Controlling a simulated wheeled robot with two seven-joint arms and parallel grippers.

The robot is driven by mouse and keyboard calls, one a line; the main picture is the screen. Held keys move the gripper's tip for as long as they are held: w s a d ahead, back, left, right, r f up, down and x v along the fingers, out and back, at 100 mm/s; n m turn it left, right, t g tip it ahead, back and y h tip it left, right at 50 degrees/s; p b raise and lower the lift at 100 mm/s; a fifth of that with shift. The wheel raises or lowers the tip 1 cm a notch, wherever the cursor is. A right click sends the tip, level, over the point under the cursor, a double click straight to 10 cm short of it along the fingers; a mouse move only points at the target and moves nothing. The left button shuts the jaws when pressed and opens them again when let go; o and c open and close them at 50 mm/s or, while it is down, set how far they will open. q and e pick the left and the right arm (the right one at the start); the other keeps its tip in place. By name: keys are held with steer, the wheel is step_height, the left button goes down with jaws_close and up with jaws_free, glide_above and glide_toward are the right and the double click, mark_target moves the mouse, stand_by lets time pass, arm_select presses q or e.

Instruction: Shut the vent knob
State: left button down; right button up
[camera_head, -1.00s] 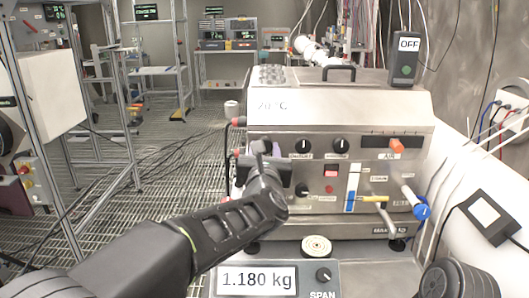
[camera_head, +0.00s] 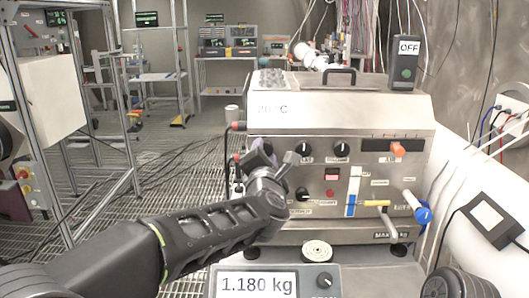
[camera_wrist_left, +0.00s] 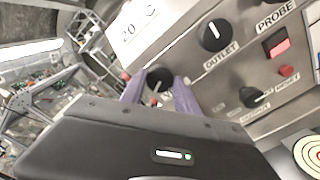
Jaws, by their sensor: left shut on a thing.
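A steel machine (camera_head: 340,113) with a front panel of knobs stands ahead. My left gripper (camera_head: 262,158) reaches its left end. In the left wrist view, the gripper's two purple fingers (camera_wrist_left: 158,92) are shut on a black knob (camera_wrist_left: 158,77), one on each side. I take this to be the vent knob; its label is hidden and its pointer angle is unclear. The outlet knob (camera_wrist_left: 213,35) is to its right, with a white pointer mark. My right gripper is not in view.
Another black knob (camera_head: 342,149), a lower selector knob (camera_head: 302,193), a red button (camera_wrist_left: 286,71), a yellow-handled lever (camera_head: 376,203) and a blue-ended valve (camera_head: 423,214) share the panel. A scale (camera_head: 258,282) reading 1.180 kg stands in front.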

arm_select(q)
steer(key=m+p, duration=0.4)
steer(key=m, duration=0.8)
steer(key=shift+r+p, duration=0.1)
steer(key=shift+p, duration=0.3)
steer(key=m+p, duration=0.3)
steer(key=m, duration=0.2)
steer(key=m+p, duration=0.1)
steer(key=m, duration=0.2)
steer(key=shift+m+p, duration=0.95)
steer(key=shift+m, duration=0.55)
steer(key=shift+f, duration=0.2)
steer(key=c, duration=0.9)
jaws_free()
